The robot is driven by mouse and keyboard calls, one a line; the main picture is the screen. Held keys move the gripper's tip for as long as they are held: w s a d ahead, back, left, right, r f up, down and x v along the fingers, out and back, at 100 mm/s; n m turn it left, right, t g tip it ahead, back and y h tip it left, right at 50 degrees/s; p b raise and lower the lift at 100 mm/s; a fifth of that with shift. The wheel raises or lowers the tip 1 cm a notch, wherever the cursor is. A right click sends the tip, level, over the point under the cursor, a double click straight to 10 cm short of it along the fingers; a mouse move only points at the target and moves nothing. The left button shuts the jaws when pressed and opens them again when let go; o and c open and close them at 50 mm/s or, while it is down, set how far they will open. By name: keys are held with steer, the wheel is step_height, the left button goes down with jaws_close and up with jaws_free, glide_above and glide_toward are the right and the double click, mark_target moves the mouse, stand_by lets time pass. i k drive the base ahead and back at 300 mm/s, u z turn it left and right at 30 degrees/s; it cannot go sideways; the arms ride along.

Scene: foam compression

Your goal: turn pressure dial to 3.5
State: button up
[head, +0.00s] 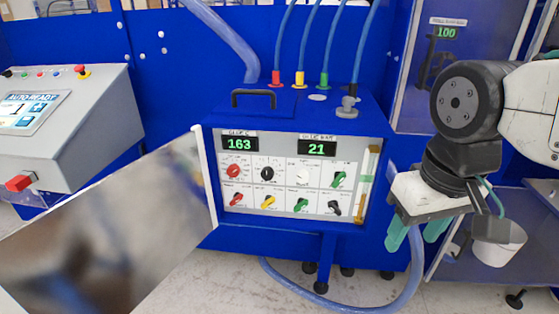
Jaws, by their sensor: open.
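The control panel (293,172) on the front of a blue machine holds two rows of dials and knobs. The upper row has a red dial (234,171), a black dial (267,173), a white dial (302,175) and a green knob (338,178). Their labels are too small to read, so I cannot tell which is the pressure dial or its setting. Green displays above read 163 (239,144) and 21 (316,148). My gripper (412,243) is right of the panel, pointing down, with its teal fingers apart and nothing visible between them. It touches no dial.
An open door (110,235) swings out at the panel's left. A lower row has red, yellow, green and black knobs. Hoses (300,40) rise from the machine's top. A grey console (60,120) stands at left, a display reading 100 (446,32) at upper right.

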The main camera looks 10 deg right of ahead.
mark_target(267, 174)
steer(key=z, duration=2.2)
steer(key=k, duration=0.9)
steer(key=u, duration=1.1)
steer(key=i, duration=0.5)
